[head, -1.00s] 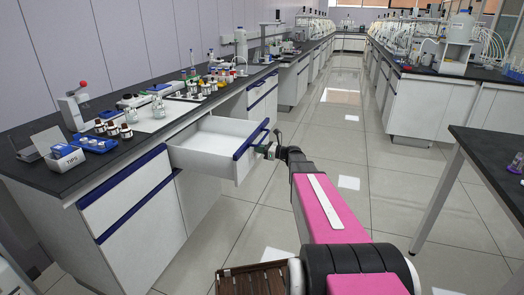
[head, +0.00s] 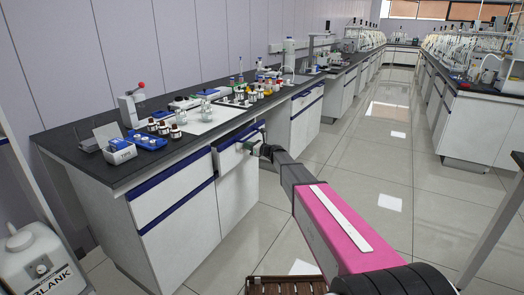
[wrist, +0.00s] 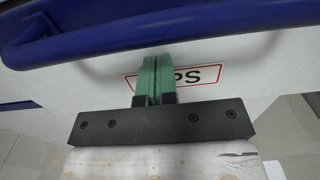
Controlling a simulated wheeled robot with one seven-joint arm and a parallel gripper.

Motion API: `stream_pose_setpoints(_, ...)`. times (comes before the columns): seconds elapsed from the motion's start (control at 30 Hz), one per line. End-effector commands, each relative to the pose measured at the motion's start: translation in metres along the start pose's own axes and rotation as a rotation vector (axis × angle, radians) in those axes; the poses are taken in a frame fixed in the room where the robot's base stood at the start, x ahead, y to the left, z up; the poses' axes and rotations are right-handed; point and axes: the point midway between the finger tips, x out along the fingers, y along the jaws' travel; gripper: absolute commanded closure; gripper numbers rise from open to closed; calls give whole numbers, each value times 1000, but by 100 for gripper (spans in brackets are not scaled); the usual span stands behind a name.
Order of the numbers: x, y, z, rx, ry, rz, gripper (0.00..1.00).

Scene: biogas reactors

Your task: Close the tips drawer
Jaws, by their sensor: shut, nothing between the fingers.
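The tips drawer (head: 228,160) is a white drawer with a blue handle bar in the left bench, and its inside no longer shows. It looks in or nearly in; I cannot tell whether it is fully flush. In the wrist view the blue handle (wrist: 190,38) runs across the top, above the white front with a red-framed label (wrist: 205,76) ending in "PS". My gripper (wrist: 154,62) has its green fingers shut together and empty, pointing at the front below the handle and partly covering the label. In the head view my gripper (head: 247,147) is at the drawer front.
The black bench top (head: 85,165) carries bottles, a blue rack (head: 148,142) and a box marked TIPS (head: 119,152). A white BLANK canister (head: 40,262) stands at the lower left. The tiled aisle floor (head: 370,190) is clear to the right.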

Motion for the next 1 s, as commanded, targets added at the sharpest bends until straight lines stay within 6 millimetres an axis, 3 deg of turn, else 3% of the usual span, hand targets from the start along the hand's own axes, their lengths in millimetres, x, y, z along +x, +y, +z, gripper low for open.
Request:
stream_pose_setpoints(0.1,26,-2,0,0,0,1,100)
stream_pose_setpoints(0.3,47,-1,0,-1,0,0,100)
stream_pose_setpoints(0.8,58,-1,1,0,-1,1,100)
stream_pose_setpoints(1.0,52,0,1,0,-2,1,100)
